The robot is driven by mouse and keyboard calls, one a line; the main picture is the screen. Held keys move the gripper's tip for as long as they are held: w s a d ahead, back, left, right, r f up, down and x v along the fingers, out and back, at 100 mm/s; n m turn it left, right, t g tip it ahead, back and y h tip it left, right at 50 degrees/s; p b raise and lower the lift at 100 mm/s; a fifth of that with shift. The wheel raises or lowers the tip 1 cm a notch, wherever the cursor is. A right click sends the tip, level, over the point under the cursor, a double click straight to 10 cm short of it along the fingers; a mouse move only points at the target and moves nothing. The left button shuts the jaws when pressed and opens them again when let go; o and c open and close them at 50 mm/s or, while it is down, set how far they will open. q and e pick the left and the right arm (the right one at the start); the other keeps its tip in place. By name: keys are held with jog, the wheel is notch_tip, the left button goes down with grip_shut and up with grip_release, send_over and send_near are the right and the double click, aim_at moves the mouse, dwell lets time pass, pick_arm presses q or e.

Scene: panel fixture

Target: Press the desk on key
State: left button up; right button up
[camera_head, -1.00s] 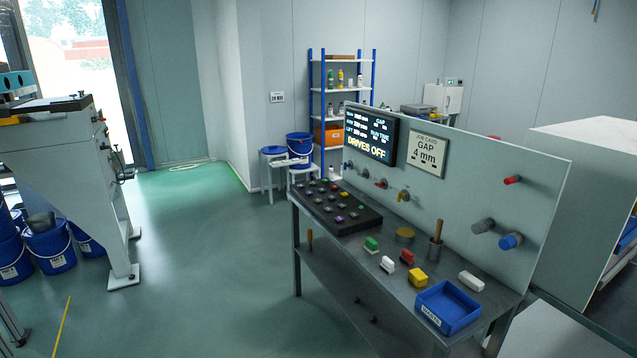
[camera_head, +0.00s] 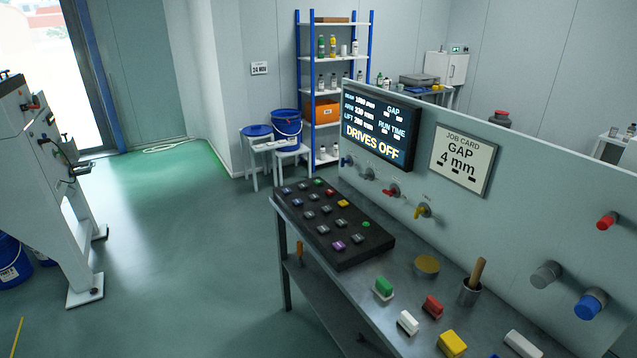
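The desk is a dark sloped key panel (camera_head: 345,250) at the left end of a grey metal bench. It carries several small keys in grey, green, red, yellow and purple. A green key (camera_head: 318,182) sits at its far edge and another green key (camera_head: 366,224) at its right side. The key labels are too small to read, so I cannot tell which is the on key. The screen (camera_head: 381,131) above reads "DRIVES OFF". Neither of my grippers is in view.
A job card (camera_head: 463,160) reads "GAP 4 mm". Coloured blocks, including a green one (camera_head: 384,288), and a metal cup (camera_head: 470,291) with a wooden handle stand on the bench. Knobs, including a blue one (camera_head: 590,304), stick out of the upright panel. Open floor (camera_head: 190,260) lies left.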

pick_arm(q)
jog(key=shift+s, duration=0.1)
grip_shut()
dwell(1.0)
